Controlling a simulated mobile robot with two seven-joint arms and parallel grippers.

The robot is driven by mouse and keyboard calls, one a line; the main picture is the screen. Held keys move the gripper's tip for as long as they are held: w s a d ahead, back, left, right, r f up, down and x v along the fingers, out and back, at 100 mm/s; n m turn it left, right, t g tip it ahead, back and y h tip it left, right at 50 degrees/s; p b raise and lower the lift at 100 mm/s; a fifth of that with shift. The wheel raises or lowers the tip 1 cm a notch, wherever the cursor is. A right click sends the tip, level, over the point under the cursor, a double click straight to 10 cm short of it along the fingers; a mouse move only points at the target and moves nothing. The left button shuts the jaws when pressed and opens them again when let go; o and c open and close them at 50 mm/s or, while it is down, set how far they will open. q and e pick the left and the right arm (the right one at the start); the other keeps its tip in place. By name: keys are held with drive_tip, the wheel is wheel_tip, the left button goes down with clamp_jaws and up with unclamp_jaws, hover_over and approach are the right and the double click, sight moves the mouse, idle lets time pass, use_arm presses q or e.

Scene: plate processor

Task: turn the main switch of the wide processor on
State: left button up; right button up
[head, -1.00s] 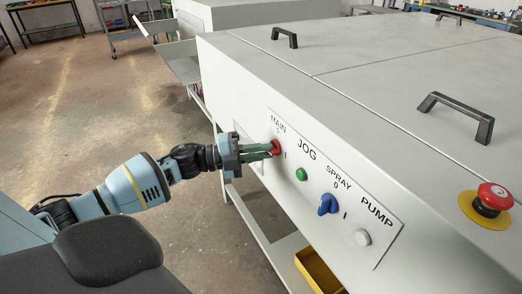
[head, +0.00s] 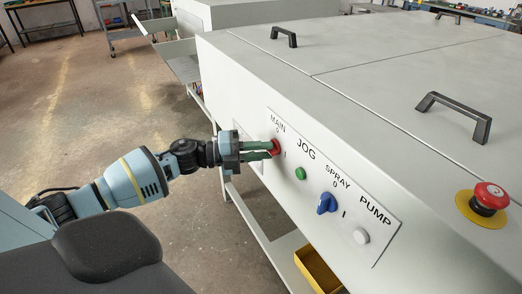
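The wide processor (head: 250,95) is a large grey-white cabinet with a labelled control panel (head: 318,188) on its front. The red main switch (head: 276,148) sits at the panel's left end under the label MAIN, with 0 above it and I to its lower right. My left gripper (head: 270,150) is at the switch, its green fingers reaching to the red knob. The fingers partly cover the knob, so its exact angle is hard to read. The fingers appear to be around the knob, but a firm grip cannot be made out. My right gripper is not in view.
Right of the switch are a green JOG button (head: 300,173), a blue SPRAY knob (head: 326,203) and a white PUMP button (head: 361,236). A red emergency stop (head: 489,197) is on the top right. A yellow bin (head: 318,270) sits below.

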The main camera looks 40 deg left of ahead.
use_arm(q)
drive_tip(key=shift+o, duration=1.1)
drive_tip(key=v, duration=0.7)
drive_tip(key=shift+s+a+b, duration=0.3)
drive_tip(key=shift+b, duration=0.05)
